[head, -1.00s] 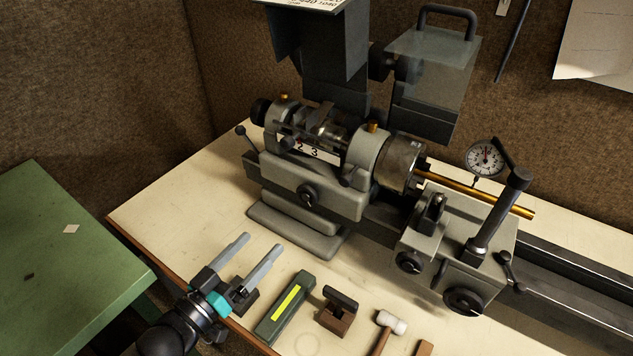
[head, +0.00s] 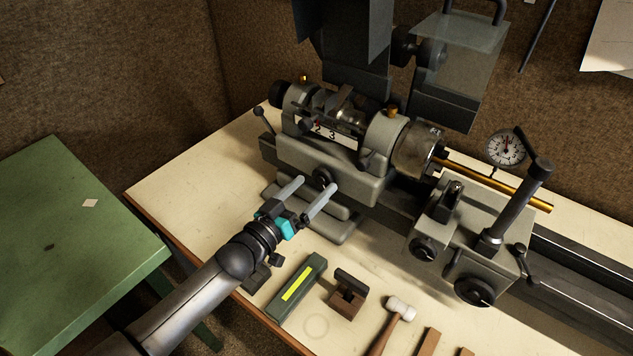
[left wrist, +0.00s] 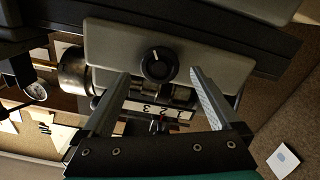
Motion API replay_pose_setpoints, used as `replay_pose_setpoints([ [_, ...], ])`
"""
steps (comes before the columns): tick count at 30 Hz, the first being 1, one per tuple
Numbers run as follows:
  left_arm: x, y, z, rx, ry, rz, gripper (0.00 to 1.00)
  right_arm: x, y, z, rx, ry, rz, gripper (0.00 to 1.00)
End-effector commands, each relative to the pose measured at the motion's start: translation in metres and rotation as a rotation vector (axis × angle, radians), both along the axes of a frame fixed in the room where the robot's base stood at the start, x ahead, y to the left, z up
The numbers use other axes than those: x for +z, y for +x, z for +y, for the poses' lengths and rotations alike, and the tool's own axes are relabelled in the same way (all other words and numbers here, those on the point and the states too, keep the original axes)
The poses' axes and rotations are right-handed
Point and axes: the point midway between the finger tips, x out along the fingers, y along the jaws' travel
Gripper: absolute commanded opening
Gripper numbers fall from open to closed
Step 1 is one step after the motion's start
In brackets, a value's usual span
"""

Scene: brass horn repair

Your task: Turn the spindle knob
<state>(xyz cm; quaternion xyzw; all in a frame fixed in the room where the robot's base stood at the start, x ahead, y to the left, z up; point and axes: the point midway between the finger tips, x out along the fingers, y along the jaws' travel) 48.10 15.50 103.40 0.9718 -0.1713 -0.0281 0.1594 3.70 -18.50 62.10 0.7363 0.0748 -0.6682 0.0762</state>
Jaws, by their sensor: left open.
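The spindle knob (head: 322,178) is a round black knob on the front of the grey lathe headstock (head: 345,175). It shows face-on in the left wrist view (left wrist: 157,66), with a short white mark at its upper edge. My left gripper (head: 316,184) is open, its two grey fingers pointing at the headstock front. In the left wrist view its fingertips (left wrist: 160,74) lie to either side of the knob, with space between them and it. I cannot tell whether the tips reach the knob's depth. A number strip (head: 333,137) sits above the knob. My right gripper is not in view.
A green-grey box with a yellow stripe (head: 294,287), a small brown-and-black block (head: 348,294) and a mallet (head: 395,318) lie on the bench in front. A brass rod (head: 495,181) runs right from the chuck (head: 420,150). A green table (head: 75,240) stands left.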

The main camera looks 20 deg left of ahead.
Motion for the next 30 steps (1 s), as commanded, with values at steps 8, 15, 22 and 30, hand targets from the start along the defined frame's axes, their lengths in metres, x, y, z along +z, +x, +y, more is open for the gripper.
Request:
replay_pose_setpoints([
  [8, 0.0, 0.021, -0.008, 0.0, -0.001, 0.0, 0.96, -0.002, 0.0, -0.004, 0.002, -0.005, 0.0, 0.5],
  [15, -0.001, 0.023, -0.008, 0.001, -0.001, 0.002, 0.96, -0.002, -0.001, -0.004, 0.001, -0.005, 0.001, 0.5],
  [22, 0.0, 0.023, -0.008, 0.001, -0.001, 0.001, 0.81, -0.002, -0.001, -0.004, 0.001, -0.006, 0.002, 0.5],
  [30, 0.0, 0.022, -0.008, 0.0, -0.001, 0.0, 0.5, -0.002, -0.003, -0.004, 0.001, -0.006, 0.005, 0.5],
])
